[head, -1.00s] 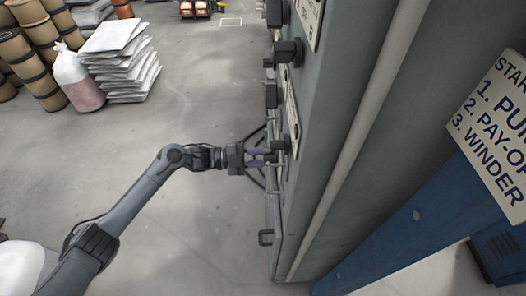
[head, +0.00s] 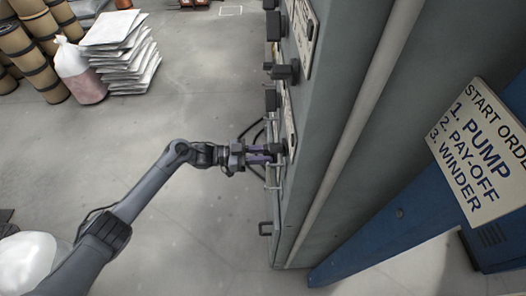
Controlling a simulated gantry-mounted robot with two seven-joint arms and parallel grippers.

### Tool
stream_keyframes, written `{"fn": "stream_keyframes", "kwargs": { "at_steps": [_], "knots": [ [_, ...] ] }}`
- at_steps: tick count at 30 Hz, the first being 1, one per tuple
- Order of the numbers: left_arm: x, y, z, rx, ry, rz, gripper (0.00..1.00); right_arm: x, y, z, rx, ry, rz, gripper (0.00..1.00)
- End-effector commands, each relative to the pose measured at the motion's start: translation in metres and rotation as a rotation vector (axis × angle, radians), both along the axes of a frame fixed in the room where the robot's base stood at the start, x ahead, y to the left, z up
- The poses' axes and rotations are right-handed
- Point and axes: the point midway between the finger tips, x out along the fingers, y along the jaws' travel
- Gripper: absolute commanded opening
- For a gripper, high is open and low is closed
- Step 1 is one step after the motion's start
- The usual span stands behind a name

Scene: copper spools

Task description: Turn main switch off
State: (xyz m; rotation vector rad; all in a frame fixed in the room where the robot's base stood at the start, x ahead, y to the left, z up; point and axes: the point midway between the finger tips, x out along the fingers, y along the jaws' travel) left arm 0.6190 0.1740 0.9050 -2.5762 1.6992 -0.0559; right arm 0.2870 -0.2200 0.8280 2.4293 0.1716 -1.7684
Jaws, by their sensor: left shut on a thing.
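A tall grey electrical cabinet (head: 345,120) stands right of centre, with its front seen edge-on. Several black switch handles stick out of its front, including an upper one (head: 284,72). My left gripper (head: 268,154) reaches in from the left and is shut on a dark switch handle (head: 278,148) at the cabinet front. The fingers hide part of this handle, and I cannot read which switch it is or its position. My right gripper is not in view.
Stacked white sacks (head: 122,50), a pinkish bag (head: 80,72) and brown spools (head: 30,45) stand at upper left. The floor between is clear.

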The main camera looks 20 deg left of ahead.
Motion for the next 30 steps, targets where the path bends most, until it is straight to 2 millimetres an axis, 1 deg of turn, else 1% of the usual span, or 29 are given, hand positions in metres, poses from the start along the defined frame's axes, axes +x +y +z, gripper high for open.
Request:
{"fn": "stream_keyframes", "kwargs": {
  "at_steps": [9, 21, 22, 24, 26, 30],
  "knots": [
    [0.0000, -0.0002, 0.0003, -0.031, 0.070, -0.001, 0.00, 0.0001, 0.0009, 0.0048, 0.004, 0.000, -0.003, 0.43],
    [-0.0001, -0.0001, 0.0000, -0.034, 0.077, -0.001, 0.00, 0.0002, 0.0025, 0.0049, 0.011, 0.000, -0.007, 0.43],
    [-0.0001, -0.0001, 0.0000, -0.034, 0.077, 0.000, 0.30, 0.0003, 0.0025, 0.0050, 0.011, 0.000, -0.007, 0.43],
    [0.0000, -0.0001, -0.0001, -0.034, 0.076, 0.000, 0.41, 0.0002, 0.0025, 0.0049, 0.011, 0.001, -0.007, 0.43],
    [0.0000, -0.0001, -0.0001, -0.034, 0.076, 0.000, 0.49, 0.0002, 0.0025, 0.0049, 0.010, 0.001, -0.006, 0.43],
    [0.0000, -0.0001, -0.0001, -0.032, 0.075, 0.000, 0.49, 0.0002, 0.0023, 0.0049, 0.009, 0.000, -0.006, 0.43]
  ]
}}
